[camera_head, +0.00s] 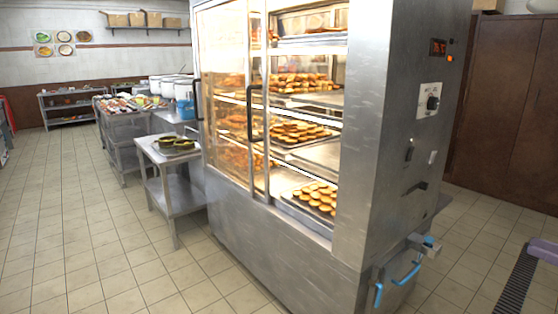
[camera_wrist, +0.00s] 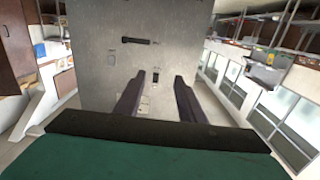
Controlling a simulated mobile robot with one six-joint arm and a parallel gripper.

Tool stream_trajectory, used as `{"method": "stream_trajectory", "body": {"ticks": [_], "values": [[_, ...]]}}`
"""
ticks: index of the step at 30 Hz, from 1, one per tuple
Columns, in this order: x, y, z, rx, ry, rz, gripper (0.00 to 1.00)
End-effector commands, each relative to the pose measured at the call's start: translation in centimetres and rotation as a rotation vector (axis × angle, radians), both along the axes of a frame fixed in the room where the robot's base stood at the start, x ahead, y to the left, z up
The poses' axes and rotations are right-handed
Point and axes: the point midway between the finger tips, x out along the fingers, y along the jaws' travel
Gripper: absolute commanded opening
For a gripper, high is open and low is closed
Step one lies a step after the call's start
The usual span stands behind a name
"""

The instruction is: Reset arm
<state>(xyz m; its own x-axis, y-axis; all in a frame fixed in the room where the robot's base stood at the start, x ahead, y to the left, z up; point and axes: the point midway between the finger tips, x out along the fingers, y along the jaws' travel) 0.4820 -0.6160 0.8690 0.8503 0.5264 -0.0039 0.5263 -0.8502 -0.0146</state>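My gripper (camera_wrist: 157,98) shows in the wrist view. Its two dark fingers stand apart with a gap between them, and nothing is held. Beyond the fingers is a grey metal panel (camera_wrist: 105,45) with a dark slot handle and a small switch. The fingers look apart from the panel, though the distance is hard to judge. My gripper does not clearly show in the head view; only a pale purple part shows at the right edge.
A large steel display cabinet (camera_head: 385,150) with trays of bread fills the middle. A small steel table (camera_head: 185,190) with dark dishes stands left of it. White stockpots (camera_head: 183,88) stand behind. Tiled floor (camera_head: 60,220) is open at left. A brown cupboard (camera_head: 505,110) stands at right.

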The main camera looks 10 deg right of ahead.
Motion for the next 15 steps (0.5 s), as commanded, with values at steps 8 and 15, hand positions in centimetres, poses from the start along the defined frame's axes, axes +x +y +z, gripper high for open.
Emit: {"method": "stream_trajectory", "body": {"ticks": [8, 15], "values": [[2.7, 2.4, -2.6, 0.05, 0.08, 0.022, 0.36], [5.6, 5.5, -6.0, 0.11, 0.189, 0.048, 0.36]]}}
